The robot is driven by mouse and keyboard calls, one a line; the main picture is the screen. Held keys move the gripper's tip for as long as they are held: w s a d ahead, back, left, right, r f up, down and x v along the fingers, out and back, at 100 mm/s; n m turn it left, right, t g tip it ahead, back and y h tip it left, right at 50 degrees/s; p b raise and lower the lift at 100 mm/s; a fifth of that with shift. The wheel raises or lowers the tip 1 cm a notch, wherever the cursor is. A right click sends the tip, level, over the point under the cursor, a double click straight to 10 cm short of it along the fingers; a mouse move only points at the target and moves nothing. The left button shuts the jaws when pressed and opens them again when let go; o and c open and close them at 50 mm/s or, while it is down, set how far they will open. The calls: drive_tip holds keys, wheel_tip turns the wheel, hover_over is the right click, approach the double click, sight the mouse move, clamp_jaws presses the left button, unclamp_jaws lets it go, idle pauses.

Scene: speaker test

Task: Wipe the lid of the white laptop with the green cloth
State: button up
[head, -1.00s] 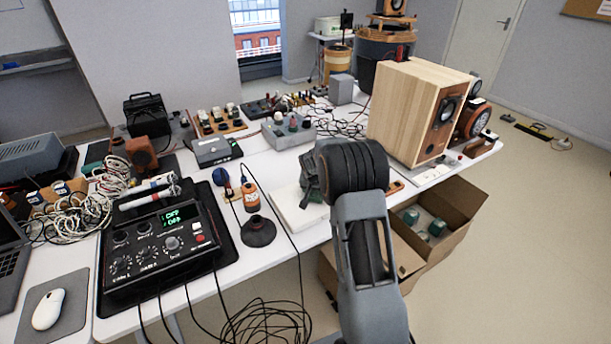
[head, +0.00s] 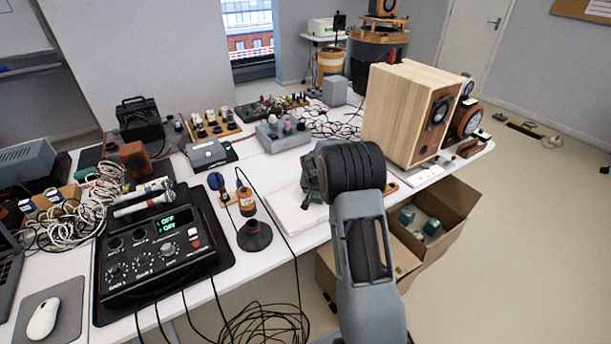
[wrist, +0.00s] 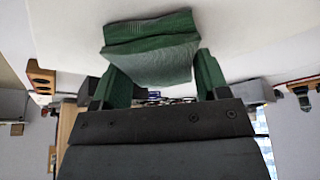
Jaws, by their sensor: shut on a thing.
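The green cloth (wrist: 150,45) is folded and held between the two fingers of my gripper (wrist: 160,68) in the wrist view. It lies against or just over a plain white surface, the lid of the white laptop (wrist: 70,25); I cannot tell whether they touch. In the head view the laptop (head: 290,216) is a flat white slab near the table's front edge, partly covered by my arm. My gripper (head: 311,186) is over its right part, mostly hidden behind my wrist, and the cloth hardly shows there.
A wooden speaker (head: 405,115) stands right of my arm. A black cone-shaped stand (head: 254,236) and a cable are just left of the laptop, with a black control box (head: 155,255) farther left. An open cardboard box (head: 450,225) sits below the table edge.

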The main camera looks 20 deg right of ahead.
drive_tip(key=shift+w+d, duration=0.15)
drive_tip(key=shift+d, duration=1.05)
drive_tip(key=shift+d+f, duration=0.15)
drive_tip(key=shift+f, duration=0.1)
drive_tip(key=shift+a+r+b, duration=0.15)
drive_tip(key=shift+a+b, duration=0.15)
drive_tip(key=shift+b, duration=0.05)
drive_tip(key=shift+s+a+b, duration=0.15)
drive_tip(key=shift+a+b, duration=0.3)
drive_tip(key=shift+a, duration=0.7)
drive_tip(key=shift+s+a+b, duration=0.2)
drive_tip(key=shift+a+b, duration=0.3)
drive_tip(key=shift+a, duration=0.65)
drive_tip(key=shift+s+a+b, duration=0.15)
drive_tip(key=shift+a+b, duration=0.3)
drive_tip(key=shift+a, duration=0.7)
drive_tip(key=shift+a+r, duration=0.25)
drive_tip(key=shift+a, duration=0.05)
wheel_tip(320, 180, up, 8)
drive_tip(key=p, duration=0.4)
